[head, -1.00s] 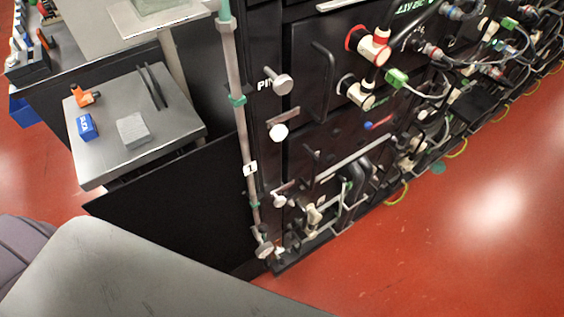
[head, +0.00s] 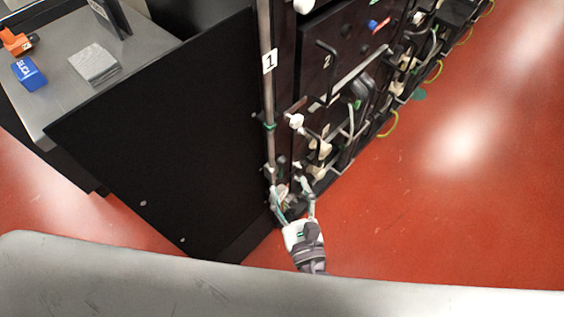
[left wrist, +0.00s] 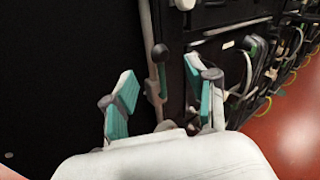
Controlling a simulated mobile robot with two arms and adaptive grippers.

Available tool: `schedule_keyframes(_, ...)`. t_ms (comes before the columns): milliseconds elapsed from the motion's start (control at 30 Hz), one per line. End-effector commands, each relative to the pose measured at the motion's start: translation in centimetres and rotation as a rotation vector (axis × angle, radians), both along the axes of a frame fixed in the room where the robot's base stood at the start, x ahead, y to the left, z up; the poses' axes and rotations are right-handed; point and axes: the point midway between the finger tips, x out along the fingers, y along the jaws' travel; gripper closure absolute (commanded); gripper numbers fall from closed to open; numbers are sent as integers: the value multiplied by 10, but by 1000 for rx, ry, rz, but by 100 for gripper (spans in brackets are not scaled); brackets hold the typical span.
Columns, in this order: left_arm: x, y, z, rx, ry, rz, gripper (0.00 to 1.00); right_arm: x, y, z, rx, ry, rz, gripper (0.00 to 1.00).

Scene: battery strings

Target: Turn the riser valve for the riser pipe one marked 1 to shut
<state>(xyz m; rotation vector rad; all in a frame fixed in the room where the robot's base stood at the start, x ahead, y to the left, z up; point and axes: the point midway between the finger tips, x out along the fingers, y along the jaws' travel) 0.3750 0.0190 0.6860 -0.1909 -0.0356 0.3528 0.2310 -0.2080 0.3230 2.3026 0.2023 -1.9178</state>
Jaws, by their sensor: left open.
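The thin grey riser pipe (head: 266,100) with a white label marked 1 (head: 269,61) runs down the cabinet's front corner. It also shows in the left wrist view (left wrist: 149,35). My left gripper (head: 292,192) is open at the pipe's lower end, its teal-padded fingers spread. In the left wrist view the fingers (left wrist: 160,95) stand either side of the pipe's line. A pale rounded part, seemingly the riser valve's handle (left wrist: 167,126), shows low between them, partly hidden by the gripper body. I cannot tell whether the fingers touch it. My right gripper is not in view.
A black panel (head: 150,130) stands left of the pipe. A dark cabinet with handles, hoses and a white knob (head: 296,121) is to the right. A grey side table (head: 60,75) holds a blue block and an orange item. Red floor (head: 450,200) is open at right.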

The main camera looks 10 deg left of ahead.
Motion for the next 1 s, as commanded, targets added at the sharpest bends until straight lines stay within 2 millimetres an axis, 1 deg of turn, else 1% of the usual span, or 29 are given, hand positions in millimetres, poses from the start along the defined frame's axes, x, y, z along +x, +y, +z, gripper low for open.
schedule_keyframes(33, 12, 5, 0, 2, -3, 2, 43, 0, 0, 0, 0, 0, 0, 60)
schedule_keyframes(100, 25, 9, 0, 2, -3, 0, 43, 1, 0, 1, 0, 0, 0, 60)
schedule_keyframes(300, 56, 21, -1, 1, 0, 0, 43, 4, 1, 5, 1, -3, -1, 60)
schedule_keyframes(500, 69, 25, -1, -1, 2, -1, 43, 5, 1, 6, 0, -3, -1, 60)
schedule_keyframes(767, 70, 26, -1, 0, 3, -2, 43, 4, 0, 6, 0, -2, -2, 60)
schedule_keyframes(800, 70, 26, -1, 0, 3, -2, 45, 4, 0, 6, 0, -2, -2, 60)
schedule_keyframes(967, 70, 26, -1, 0, 3, -1, 71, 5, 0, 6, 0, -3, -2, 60)
schedule_keyframes(1000, 70, 26, -1, 0, 3, -1, 78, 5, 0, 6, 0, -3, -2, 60)
